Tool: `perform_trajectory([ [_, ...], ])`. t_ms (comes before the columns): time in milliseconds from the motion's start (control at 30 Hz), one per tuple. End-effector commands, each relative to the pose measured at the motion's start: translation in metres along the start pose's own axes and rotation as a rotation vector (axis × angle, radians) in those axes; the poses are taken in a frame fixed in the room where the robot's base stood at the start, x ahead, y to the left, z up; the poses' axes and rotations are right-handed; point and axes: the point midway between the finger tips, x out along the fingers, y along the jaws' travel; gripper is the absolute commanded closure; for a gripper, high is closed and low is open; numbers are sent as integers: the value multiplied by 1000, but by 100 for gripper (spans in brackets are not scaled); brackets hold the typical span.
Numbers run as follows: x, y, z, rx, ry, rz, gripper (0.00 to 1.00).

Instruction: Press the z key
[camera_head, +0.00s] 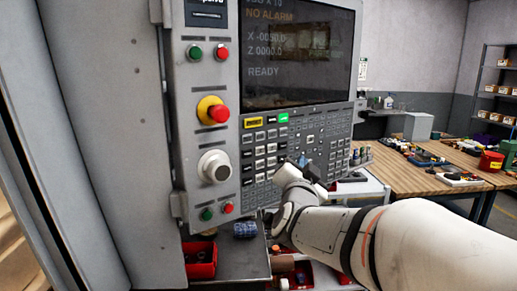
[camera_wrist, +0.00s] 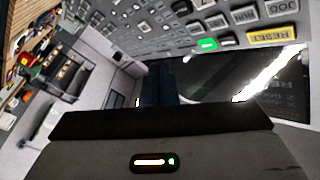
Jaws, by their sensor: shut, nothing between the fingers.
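The control panel's keypad (camera_head: 327,128) has rows of small pale and dark keys. I cannot make out which key is the z key; the lettering is too small in the head view, and my gripper and wrist hide some of the lower keys. My gripper (camera_head: 303,161) is shut and empty, in front of the lower middle of the keypad. I cannot tell whether its tips touch a key. In the wrist view the keypad (camera_wrist: 160,30) is upside down, with a lit green key (camera_wrist: 207,44) and a yellow RESET key (camera_wrist: 272,37).
The screen (camera_head: 297,50) above the keypad reads NO ALARM, Z 0000.0 and READY. A red mushroom button (camera_head: 218,113) and a white knob (camera_head: 214,167) are left of the keys. A red bin (camera_head: 200,262) is below. A wooden bench (camera_head: 400,178) stands right.

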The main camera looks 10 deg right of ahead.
Motion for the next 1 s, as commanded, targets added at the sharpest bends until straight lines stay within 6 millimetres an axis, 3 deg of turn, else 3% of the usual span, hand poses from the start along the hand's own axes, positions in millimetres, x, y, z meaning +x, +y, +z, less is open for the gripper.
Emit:
perform_trajectory([
  [600, 51, -37, 38, -1, -2, -1, 100],
  [1000, 60, -44, 44, 0, -1, -1, 100],
])
